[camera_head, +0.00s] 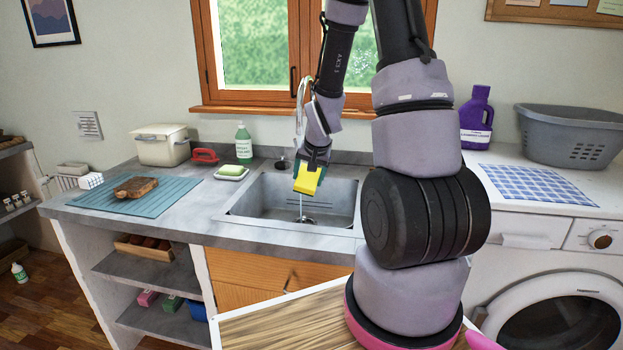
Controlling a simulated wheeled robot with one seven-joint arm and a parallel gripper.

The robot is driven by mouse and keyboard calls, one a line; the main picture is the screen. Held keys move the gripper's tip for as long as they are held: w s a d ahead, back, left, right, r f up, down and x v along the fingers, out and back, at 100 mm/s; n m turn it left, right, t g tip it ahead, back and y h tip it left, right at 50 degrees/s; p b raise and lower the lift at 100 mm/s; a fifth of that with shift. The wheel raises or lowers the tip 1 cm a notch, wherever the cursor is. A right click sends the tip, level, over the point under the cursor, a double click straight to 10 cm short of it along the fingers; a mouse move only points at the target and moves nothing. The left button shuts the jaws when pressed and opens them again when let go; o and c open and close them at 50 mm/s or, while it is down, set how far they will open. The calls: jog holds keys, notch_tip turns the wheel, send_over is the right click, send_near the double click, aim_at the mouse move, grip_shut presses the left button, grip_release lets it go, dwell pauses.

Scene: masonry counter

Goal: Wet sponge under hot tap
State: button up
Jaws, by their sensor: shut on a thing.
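My gripper (312,168) is shut on a yellow sponge (306,183) with a darker green side. It holds the sponge tilted above the grey sink basin (263,206). The silvery curved tap (299,98) rises behind the sink, and my arm partly covers it. A thin pale line like a water stream (301,205) shows just below the sponge, above the dark drain. I cannot tell whether water touches the sponge or whether it is hot.
A blue-green ribbed mat (105,197) bears a brown block. A purple bottle (477,118) and grey basket (571,133) stand right.

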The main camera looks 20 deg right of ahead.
jog(key=w+f, duration=0.2)
jog(key=w, duration=0.8)
jog(key=shift+d, duration=0.15)
dwell(0.5)
jog(key=s+a, duration=0.5)
jog(key=s, duration=0.1)
jog(key=shift+a, duration=0.15)
dwell(0.5)
dwell(1.2)
jog(key=s+a+r, duration=0.3)
jog(key=r, duration=0.1)
jog(key=shift+s+a, duration=0.2)
jog(key=shift+s, duration=0.2)
jog(key=shift+d+f, duration=0.1)
dwell(0.6)
